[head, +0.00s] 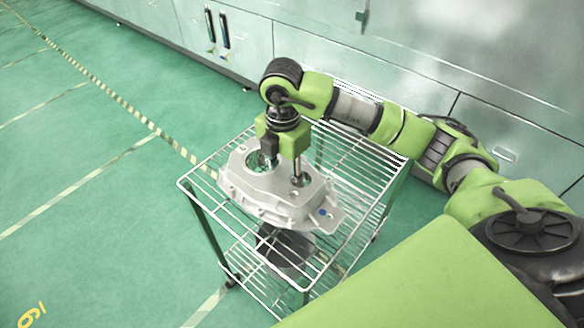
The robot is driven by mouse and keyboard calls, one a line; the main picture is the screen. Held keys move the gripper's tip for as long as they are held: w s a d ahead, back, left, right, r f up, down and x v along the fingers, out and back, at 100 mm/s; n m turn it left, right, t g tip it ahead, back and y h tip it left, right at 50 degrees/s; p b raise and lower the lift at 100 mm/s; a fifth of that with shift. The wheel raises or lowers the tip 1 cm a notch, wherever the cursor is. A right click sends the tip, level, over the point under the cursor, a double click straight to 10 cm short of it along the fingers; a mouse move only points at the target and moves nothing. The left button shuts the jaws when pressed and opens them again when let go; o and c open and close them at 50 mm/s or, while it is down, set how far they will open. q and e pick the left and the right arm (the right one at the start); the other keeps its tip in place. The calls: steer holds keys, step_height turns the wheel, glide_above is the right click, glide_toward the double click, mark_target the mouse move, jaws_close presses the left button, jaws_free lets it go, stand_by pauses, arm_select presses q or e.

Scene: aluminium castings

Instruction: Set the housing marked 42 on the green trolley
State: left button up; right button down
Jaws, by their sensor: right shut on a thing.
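A silver-grey cast aluminium housing (262,190) is at the top wire shelf of the trolley (211,236), which has green legs and pale wire racks. My right gripper (283,168) points down at the housing from above and is shut on it, with its fingers at openings in the casting. The housing looks roughly level. I cannot tell whether its underside touches the wires or hangs just above them. A small blue mark shows at its right end; no number 42 is readable. My left gripper is not in view.
A dark round vessel (286,249) shows below the top rack. Pale grey cabinets (430,60) with dark handles run along the back. The green floor (95,175) at left, with striped tape lines, is clear.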

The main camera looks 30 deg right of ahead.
mark_target(282, 171)
steer(key=f, duration=0.1)
steer(key=p, duration=0.1)
steer(key=f, duration=0.1)
steer(key=shift+w+a+f, duration=0.2)
steer(key=shift+a+f, duration=0.05)
steer(key=shift+f, duration=0.45)
steer(key=c, duration=1.4)
jaws_free()
steer(key=shift+s+f, duration=0.1)
steer(key=shift+c, duration=0.2)
step_height(282, 171, up, 11)
steer(key=shift+r+b, duration=0.1)
steer(key=shift+b, duration=0.65)
steer(key=shift+r, duration=0.45)
